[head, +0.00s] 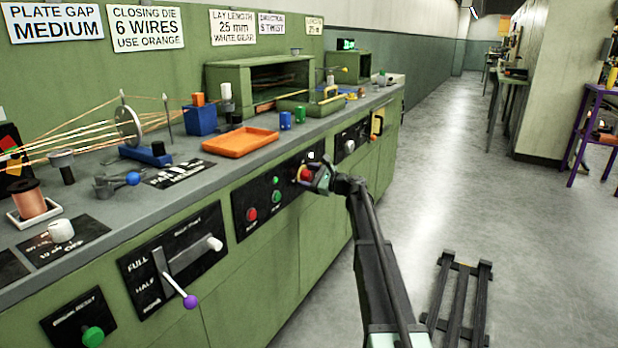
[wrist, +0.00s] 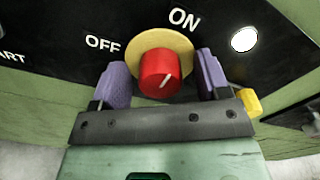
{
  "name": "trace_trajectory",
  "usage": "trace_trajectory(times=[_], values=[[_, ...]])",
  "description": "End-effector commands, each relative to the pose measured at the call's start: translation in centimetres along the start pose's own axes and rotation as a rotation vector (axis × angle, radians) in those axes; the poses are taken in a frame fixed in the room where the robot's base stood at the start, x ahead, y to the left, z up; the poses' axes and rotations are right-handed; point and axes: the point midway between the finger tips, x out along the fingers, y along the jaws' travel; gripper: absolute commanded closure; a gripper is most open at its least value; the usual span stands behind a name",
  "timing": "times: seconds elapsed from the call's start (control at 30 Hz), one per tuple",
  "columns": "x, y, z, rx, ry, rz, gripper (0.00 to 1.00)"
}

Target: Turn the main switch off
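The main switch is a red knob (wrist: 160,69) on a yellow round plate (wrist: 166,42), set in a black panel (wrist: 60,22). In the wrist view "OFF" is printed to its left and "ON" above right. A short white line on the knob slants up and right; I cannot tell surely which label it marks. My gripper (wrist: 163,84) has its two purple fingers on either side of the knob, open, with a clear gap at the left and a very narrow one at the right. In the head view the knob (head: 306,174) is partly hidden by my gripper (head: 318,178).
A white lamp (wrist: 243,39) is lit right of the switch. Left of it are a green button (head: 277,196) and a red button (head: 251,214). A lever with a purple ball (head: 190,302) sits further left. An orange tray (head: 240,142) lies on the bench above. The aisle floor (head: 440,190) is clear beside a dark pallet (head: 460,300).

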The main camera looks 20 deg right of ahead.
Motion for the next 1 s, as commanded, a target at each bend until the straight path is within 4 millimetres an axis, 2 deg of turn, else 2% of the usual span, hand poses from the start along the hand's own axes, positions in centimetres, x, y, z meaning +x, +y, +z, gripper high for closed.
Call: trace_trajectory(times=[0.03,0.3,0.33,0.67,1.0], values=[[-0.02,0.00,0.00,0.000,0.000,0.000,0.37],[-0.04,0.00,0.00,0.000,0.000,0.000,0.78],[-0.05,0.00,0.00,0.000,0.000,0.000,0.80],[-0.06,0.01,-0.01,-0.044,0.000,0.000,0.80],[-0.08,0.06,-0.01,-0.260,0.000,0.001,0.80]])
